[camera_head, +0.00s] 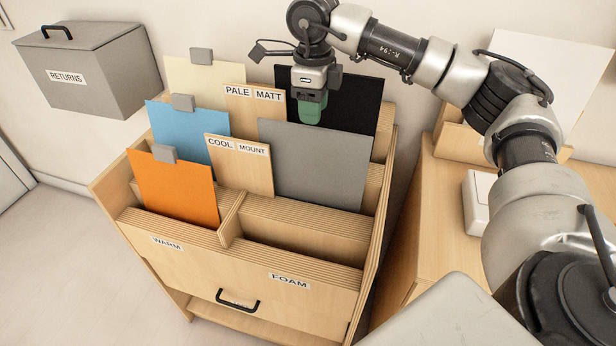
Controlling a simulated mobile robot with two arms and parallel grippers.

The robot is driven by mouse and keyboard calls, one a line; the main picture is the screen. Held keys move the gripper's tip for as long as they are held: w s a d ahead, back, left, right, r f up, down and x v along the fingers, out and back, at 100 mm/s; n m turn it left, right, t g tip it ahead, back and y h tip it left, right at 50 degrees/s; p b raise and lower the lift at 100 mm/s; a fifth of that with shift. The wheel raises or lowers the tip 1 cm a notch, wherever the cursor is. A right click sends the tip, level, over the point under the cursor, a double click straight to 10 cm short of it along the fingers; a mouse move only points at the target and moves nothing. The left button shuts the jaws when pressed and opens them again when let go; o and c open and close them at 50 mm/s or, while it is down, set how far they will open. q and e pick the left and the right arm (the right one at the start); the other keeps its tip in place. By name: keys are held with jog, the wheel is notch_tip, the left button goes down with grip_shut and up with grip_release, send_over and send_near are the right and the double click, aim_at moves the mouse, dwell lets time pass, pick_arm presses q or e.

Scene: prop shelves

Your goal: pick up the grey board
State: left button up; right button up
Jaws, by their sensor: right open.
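The grey board (320,165) stands upright, leaning slightly, in the right middle slot of a wooden rack (300,245), beside the divider marked COOL and MOUNT (240,165). My right gripper (309,118) reaches in from the right, above the grey board's top edge and in front of the black board (352,100) in the picture. It is open with nothing seen in it. Its fingers look apart from the grey board, though the exact gap is hard to judge. The grey board's lower edge is hidden in the slot. My left gripper is not in view.
Orange (178,188), blue (190,128) and cream (215,80) boards with grey clips stand in the left slots. The front right FOAM slot (300,240) is empty. A grey RETURNS box (95,70) hangs left. A wooden cabinet (440,220) stands right.

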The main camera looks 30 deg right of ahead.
aim_at(313, 142)
notch_tip(313, 142, down, 9)
jog(key=shift+w+d+p, duration=0.1)
jog(key=shift+w+p, duration=0.05)
jog(key=shift+p, duration=0.3)
grip_shut()
